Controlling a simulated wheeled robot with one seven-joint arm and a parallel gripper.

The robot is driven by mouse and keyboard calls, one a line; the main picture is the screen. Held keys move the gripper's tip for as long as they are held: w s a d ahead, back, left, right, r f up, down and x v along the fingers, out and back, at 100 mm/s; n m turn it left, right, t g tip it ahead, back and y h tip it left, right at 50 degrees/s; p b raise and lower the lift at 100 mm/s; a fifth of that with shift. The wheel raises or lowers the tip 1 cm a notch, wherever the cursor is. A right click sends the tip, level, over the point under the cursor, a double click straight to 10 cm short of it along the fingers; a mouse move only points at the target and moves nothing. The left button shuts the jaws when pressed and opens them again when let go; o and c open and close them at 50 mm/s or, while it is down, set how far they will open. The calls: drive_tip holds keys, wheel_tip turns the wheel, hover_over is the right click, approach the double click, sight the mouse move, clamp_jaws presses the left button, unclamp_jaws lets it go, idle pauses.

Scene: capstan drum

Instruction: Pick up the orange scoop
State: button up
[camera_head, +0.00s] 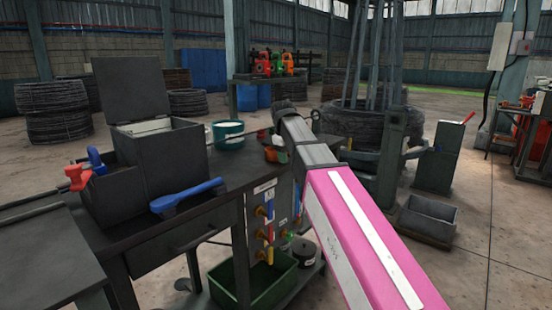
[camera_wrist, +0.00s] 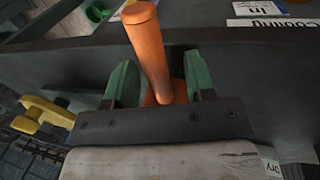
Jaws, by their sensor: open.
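The orange scoop (camera_wrist: 150,50) shows in the wrist view as a round orange handle, slightly tilted, with a wider orange part low between the fingers. My gripper (camera_wrist: 159,62) is open, with one green finger on each side of the handle. A gap shows on the left of the handle; the right finger looks closer, and I cannot tell if it touches. The lower end of the scoop is hidden behind the gripper's dark body. In the head view a small orange patch (camera_head: 271,154) lies by the bench edge beside my arm's end; I cannot tell if it is the scoop.
The dark bench (camera_head: 236,174) carries an open grey box (camera_head: 160,160), a blue-handled tool (camera_head: 186,196) and a teal tin (camera_head: 228,134). A green bin (camera_head: 254,287) sits below. A yellow fitting (camera_wrist: 45,111) is at left in the wrist view. Coiled wire stands behind.

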clamp_jaws()
wheel_tip(320, 180, up, 10)
drive_tip(key=shift+r, duration=0.1)
idle(0.5)
